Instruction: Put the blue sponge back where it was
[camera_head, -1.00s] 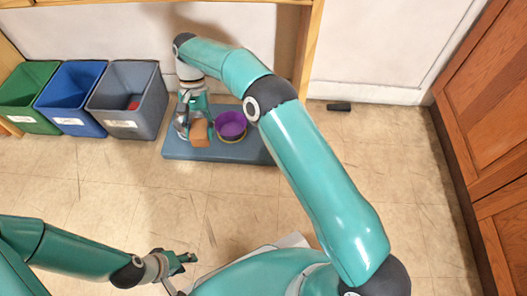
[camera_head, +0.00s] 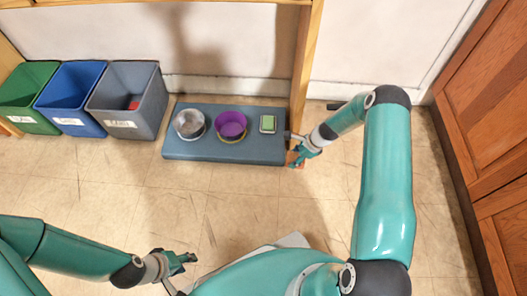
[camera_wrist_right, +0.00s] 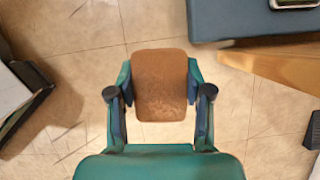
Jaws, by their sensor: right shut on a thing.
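My right gripper (camera_head: 299,156) is shut on an orange-brown sponge (camera_wrist_right: 160,85), in the air near the front right corner of the blue-grey platform (camera_head: 190,151). In the right wrist view the sponge sits between both fingers (camera_wrist_right: 160,92), with bare floor tiles below it. In the head view only bits of orange show by the fingers. I see no blue sponge. On the platform stand a metal bowl (camera_head: 189,124), a purple bowl (camera_head: 231,125) and a small pale dish with a green block (camera_head: 268,123). My left gripper (camera_head: 188,262) is open and empty over the floor at the lower left.
Green (camera_head: 28,95), blue (camera_head: 70,97) and grey (camera_head: 124,97) bins stand left of the platform; a red thing lies in the grey one. A wooden post (camera_head: 305,75) rises by the platform's right end. Brown cabinets (camera_head: 490,100) line the right. The middle floor is clear.

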